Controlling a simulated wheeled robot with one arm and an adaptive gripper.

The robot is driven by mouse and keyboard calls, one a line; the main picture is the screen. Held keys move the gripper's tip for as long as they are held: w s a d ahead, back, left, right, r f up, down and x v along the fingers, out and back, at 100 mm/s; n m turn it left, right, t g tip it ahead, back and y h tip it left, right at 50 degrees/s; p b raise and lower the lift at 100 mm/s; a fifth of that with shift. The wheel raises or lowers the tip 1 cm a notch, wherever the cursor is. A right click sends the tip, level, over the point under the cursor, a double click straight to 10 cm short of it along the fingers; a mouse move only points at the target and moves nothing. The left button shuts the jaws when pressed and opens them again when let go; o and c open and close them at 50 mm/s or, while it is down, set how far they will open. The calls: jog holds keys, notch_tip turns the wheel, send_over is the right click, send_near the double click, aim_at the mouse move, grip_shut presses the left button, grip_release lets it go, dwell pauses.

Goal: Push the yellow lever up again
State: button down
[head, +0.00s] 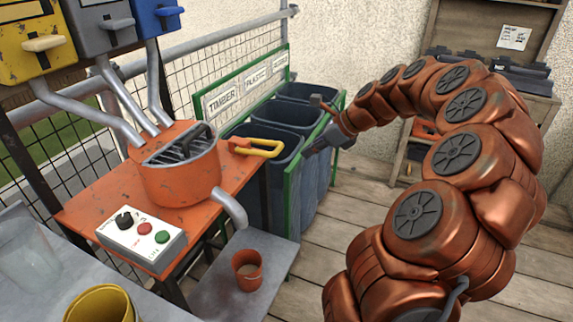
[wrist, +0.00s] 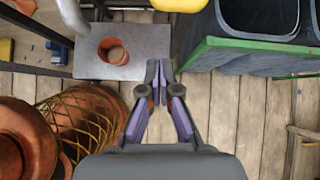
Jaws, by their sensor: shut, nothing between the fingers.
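A piece of yellow also shows at the top edge of the wrist view (wrist: 180,4).
A brown cup (head: 247,270) stands on a low metal shelf (head: 215,285) below the drum spout. A white control box (head: 140,240) with a knob and buttons sits on the orange table. Green-framed bins (head: 270,150) stand behind my gripper. Yellow, grey and blue dispensers hang upper left.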

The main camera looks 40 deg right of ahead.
jog(key=shift+d+f+m, duration=0.2)
jog(key=shift+d+m, duration=0.1)
jog(key=shift+d, duration=0.25)
jog(key=shift+d+f+m, duration=0.2)
jog(key=shift+d+m, duration=0.1)
jog(key=shift+d, duration=0.2)
jog(key=x, duration=1)
jog(key=shift+w+a+r, duration=0.15)
jog(key=shift+w+r, duration=0.1)
jog(key=shift+r, duration=0.35)
jog(key=shift+w+a+r, duration=0.1)
jog(key=shift+w+r, duration=0.2)
jog(key=shift+r, duration=0.3)
jog(key=shift+w+a+r, duration=0.15)
jog(key=shift+w+r, duration=0.1)
jog(key=shift+r, duration=0.35)
jog(key=shift+r, duration=0.1)
